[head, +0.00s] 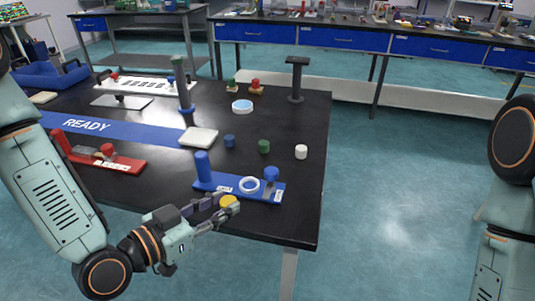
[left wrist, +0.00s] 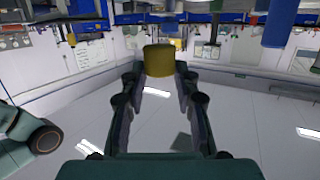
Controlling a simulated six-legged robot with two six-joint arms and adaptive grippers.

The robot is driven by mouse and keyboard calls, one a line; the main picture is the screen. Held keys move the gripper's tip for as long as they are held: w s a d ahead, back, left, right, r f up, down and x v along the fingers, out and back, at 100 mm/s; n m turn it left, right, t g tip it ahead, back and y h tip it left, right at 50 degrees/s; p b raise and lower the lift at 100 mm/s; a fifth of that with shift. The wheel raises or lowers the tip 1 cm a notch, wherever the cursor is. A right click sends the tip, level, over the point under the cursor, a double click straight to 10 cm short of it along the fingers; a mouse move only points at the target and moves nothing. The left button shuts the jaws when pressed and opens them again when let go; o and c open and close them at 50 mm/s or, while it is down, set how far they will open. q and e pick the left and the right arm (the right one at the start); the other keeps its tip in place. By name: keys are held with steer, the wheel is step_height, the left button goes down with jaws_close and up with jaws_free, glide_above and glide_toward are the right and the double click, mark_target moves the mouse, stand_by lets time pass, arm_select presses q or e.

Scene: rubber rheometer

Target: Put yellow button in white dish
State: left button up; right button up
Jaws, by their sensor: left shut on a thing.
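The yellow button (head: 228,201) is between the fingertips of my left gripper (head: 217,206), near the table's front edge. In the left wrist view the yellow button (left wrist: 160,60) shows at the tips of my left gripper's fingers (left wrist: 160,85), which are shut on it. A round white dish (head: 242,105) with a pale blue inside stands farther back on the black table, well apart from the gripper. A square whitish pad or tray (head: 198,137) lies nearer, left of the middle. My right gripper is out of view.
A red stand (head: 120,164) is at left. A black post (head: 297,80) stands at the back right.

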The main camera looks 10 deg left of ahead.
arm_select(q)
steer(key=shift+w+d+r+m+g+h, duration=0.15)
steer(key=shift+w+d+m+h, duration=0.2)
steer(key=shift+d, duration=0.2)
steer(key=shift+w+d+f+m+g+h, duration=0.15)
steer(key=shift+w+d+m+h, duration=0.1)
steer(key=shift+w+d, duration=0.25)
steer(key=w+r+n+t+y, duration=0.1)
steer(key=w+n+y, duration=0.1)
steer(key=w, duration=0.4)
steer(key=w+a+r+n+t+y, duration=0.1)
steer(key=w+n+y, duration=0.1)
steer(key=w, duration=0.4)
steer(key=shift+w+a+r+n+y, duration=0.2)
steer(key=shift+w+r+n+y, duration=0.1)
steer(key=shift+y, duration=0.4)
steer(key=shift+s+d, duration=0.1)
